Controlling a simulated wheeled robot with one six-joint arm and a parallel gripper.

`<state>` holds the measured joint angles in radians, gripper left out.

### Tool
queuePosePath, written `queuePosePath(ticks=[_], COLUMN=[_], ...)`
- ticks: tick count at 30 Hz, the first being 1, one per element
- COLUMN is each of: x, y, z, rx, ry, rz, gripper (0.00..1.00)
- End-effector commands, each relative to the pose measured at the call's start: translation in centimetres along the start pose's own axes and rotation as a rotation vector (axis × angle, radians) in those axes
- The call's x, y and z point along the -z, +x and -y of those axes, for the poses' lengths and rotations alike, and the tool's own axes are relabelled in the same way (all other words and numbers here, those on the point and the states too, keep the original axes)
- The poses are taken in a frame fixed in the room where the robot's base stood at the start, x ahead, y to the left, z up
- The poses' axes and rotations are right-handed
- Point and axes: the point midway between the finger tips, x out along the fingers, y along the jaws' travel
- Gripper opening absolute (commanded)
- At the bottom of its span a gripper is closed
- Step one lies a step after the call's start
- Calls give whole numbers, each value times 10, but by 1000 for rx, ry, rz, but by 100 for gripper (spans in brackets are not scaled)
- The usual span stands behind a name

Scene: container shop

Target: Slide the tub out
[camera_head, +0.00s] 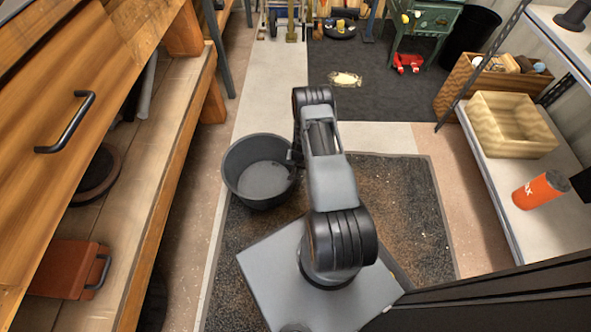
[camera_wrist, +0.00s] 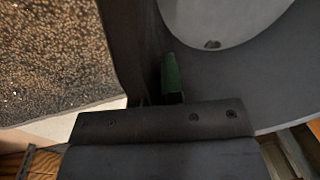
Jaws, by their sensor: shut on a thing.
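The dark grey round tub (camera_head: 262,181) is in the middle of the head view, upright and looking empty, left of my arm. My gripper (camera_head: 295,158) is at the tub's right side and shut on its rim. In the wrist view, the tub's dark wall (camera_wrist: 255,85) and lighter inside fill the upper right. My gripper (camera_wrist: 166,88) shows there close against the wall, with a green patch by the fingers. My arm hides part of the contact in the head view. I cannot tell whether the tub's base touches the floor.
A wooden workbench (camera_head: 120,45) with a lower shelf stands at left. A shelf rack at right holds a wooden box (camera_head: 512,125) and an orange canister (camera_head: 540,190). A dark speckled mat (camera_head: 395,200) lies under my arm. Open floor and a black mat (camera_head: 385,95) lie beyond.

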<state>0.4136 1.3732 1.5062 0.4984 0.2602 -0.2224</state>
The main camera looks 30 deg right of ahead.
Motion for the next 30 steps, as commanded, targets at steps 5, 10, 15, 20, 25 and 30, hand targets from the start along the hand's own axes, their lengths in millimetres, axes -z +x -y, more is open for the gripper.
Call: queuePosePath(ticks=[5, 10, 15, 20, 25, 30], x=[2, 2, 2, 2, 1, 1], y=[-1, -1, -1, -1, 0, -3], z=[0, 0, 0, 0, 0, 0], rx=[1, 1, 1, 0, 0, 0], ry=[-1, -1, -2, -3, -3, -2], rz=[-4, -4, -4, -2, -1, -1], gripper=[0, 0, 16, 31, 37, 37])
